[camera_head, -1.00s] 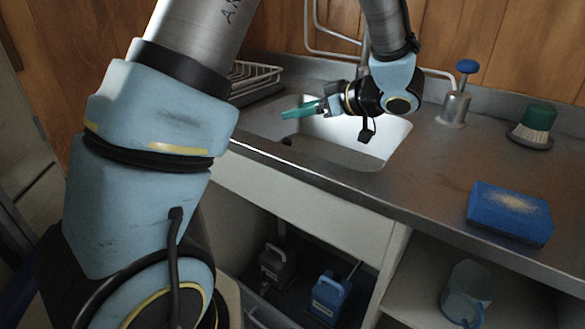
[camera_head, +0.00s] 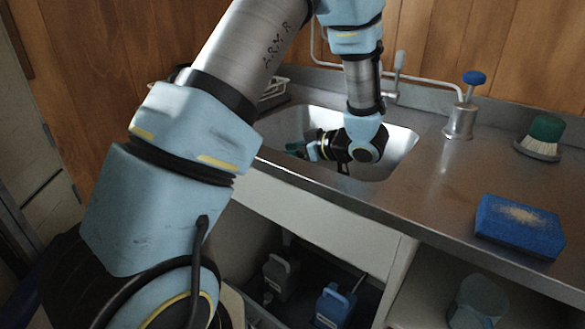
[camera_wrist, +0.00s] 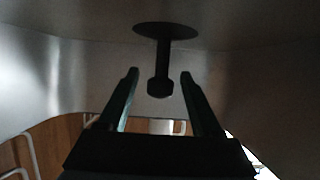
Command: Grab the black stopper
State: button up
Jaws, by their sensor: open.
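The black stopper (camera_wrist: 159,72) shows in the wrist view as a round flat disc with a short stem and a knob at its end. It is against the sink's metal surface (camera_wrist: 90,65). My gripper (camera_wrist: 159,78) is open, with one finger on each side of the stem's knob and a gap on both sides. In the head view my gripper (camera_head: 292,149) is down inside the sink basin (camera_head: 401,142). The stopper is not visible in the head view.
A tap (camera_head: 398,68) rises behind the basin. A wire rack (camera_head: 272,92) is at the left.

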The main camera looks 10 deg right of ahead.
jog(key=shift+w+a+f, duration=0.25)
jog(key=shift+w+a, duration=0.1)
jog(key=shift+c, duration=0.3)
grip_shut()
